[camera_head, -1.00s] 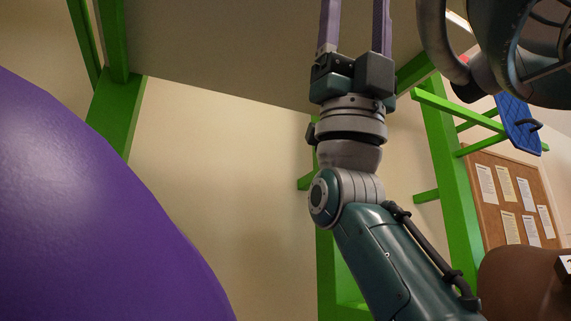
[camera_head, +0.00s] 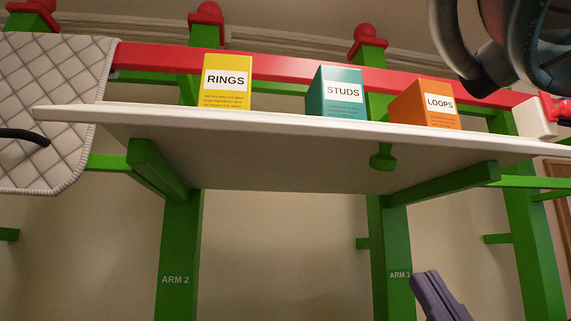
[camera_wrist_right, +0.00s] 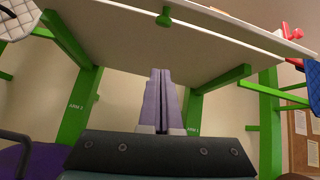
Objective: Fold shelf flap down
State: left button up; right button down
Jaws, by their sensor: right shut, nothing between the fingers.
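The white shelf (camera_head: 280,160) spans the green frame and is seen from below, about level, on green arms marked ARM 2 and ARM 1. A green knob (camera_head: 382,157) hangs from its underside. I cannot tell which part is the flap. My right gripper (camera_head: 427,280) is shut and empty, below the shelf and apart from the knob. In the wrist view its purple fingers (camera_wrist_right: 161,74) point up together. My left gripper is not in view.
Boxes marked RINGS (camera_head: 227,80), STUDS (camera_head: 342,93) and LOOPS (camera_head: 426,103) stand at the shelf. A quilted pad (camera_head: 60,70) hangs at left. A dark rounded object (camera_head: 510,45) fills the top right. Open space lies below the shelf between the green posts.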

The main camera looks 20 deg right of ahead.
pick_arm(q)
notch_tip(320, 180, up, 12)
jog(key=p, duration=1.1)
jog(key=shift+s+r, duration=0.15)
pick_arm(e)
jog(key=w+r+m, duration=0.1)
jog(key=w+r, duration=0.3)
jog(key=r, duration=0.6)
jog(key=shift+w+d+y, duration=0.25)
jog(key=shift+d+y, duration=0.05)
